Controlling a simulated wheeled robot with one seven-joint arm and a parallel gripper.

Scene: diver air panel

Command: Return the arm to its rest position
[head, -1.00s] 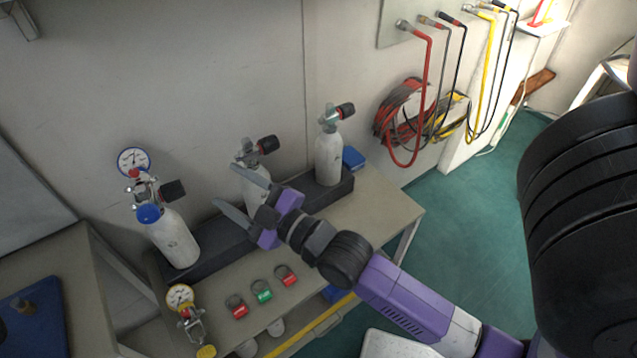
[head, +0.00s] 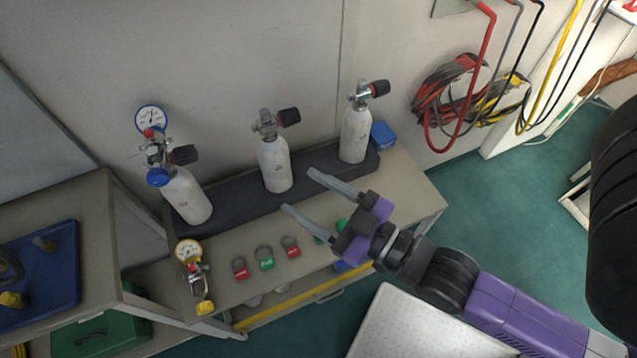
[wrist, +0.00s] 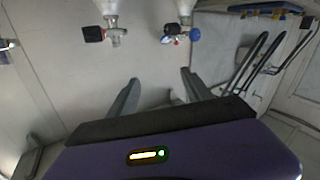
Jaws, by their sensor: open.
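My gripper (head: 300,192) is open and empty in the head view, with its two grey fingers spread. It hangs in front of the bench, and its fingers point up and left towards the middle white cylinder (head: 275,163). It appears apart from the cylinders. In the wrist view the two fingers of my gripper (wrist: 158,90) stand apart with nothing between them. My purple and black arm reaches in from the lower right of the head view.
A left cylinder (head: 188,197) carries a gauge, and a right cylinder (head: 355,135) stands in the same dark rack (head: 232,195). A loose gauge assembly (head: 190,262) and red and green tags (head: 265,259) lie on the bench. Hoses (head: 450,95) hang at right; green floor is open below them.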

